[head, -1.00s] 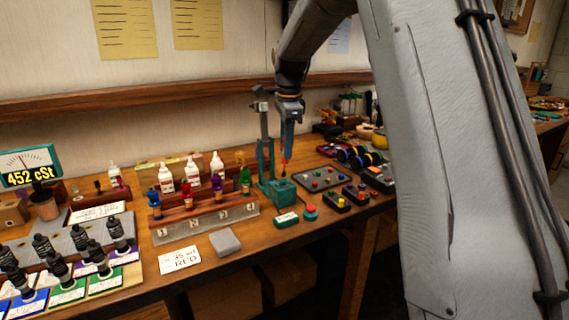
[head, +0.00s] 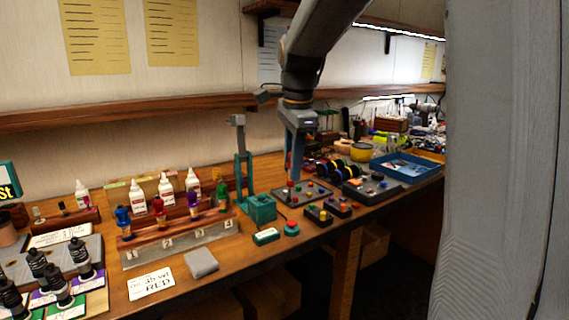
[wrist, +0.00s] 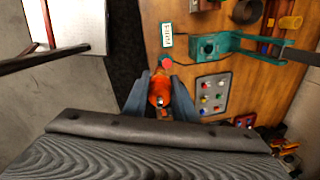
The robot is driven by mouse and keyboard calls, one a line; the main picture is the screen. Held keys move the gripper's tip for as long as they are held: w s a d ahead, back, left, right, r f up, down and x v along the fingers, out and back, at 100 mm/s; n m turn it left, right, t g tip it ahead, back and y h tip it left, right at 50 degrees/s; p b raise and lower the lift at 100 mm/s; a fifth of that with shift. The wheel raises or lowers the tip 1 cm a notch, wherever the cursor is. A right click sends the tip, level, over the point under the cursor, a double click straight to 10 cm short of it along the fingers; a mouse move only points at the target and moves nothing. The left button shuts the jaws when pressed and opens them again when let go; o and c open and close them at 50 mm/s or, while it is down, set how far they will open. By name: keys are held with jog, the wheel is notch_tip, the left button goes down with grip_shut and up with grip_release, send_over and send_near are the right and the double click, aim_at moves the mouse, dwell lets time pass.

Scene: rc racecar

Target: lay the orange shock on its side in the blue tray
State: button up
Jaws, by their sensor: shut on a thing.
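My gripper (head: 293,172) is shut on the orange shock (wrist: 159,88), which sits between the two blue-grey fingers (wrist: 160,96) in the wrist view. In the head view, only a small reddish-orange part shows at the fingers, which hang over or near the grey panel of coloured knobs. The blue tray (head: 376,166) is on the bench farther right and back, apart from the gripper. It has some pale and blue contents that are too small to tell. The tray is not visible in the wrist view.
A teal stand (head: 262,207) is left of the gripper. The knob panel (head: 309,199) and small button boxes (head: 318,216) are near it. Black cylinders with coloured bands (head: 330,169) and a yellow round thing (head: 361,152) lie between gripper and tray. Bottles (head: 166,187) stand left.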

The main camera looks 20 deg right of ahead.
jog(key=shift+s+r+p, duration=0.25)
jog(key=shift+r+p, duration=0.05)
jog(key=shift+r, duration=0.1)
jog(key=shift+r+p, duration=3.3)
jog(key=shift+r, duration=0.25)
jog(key=shift+f, duration=0.1)
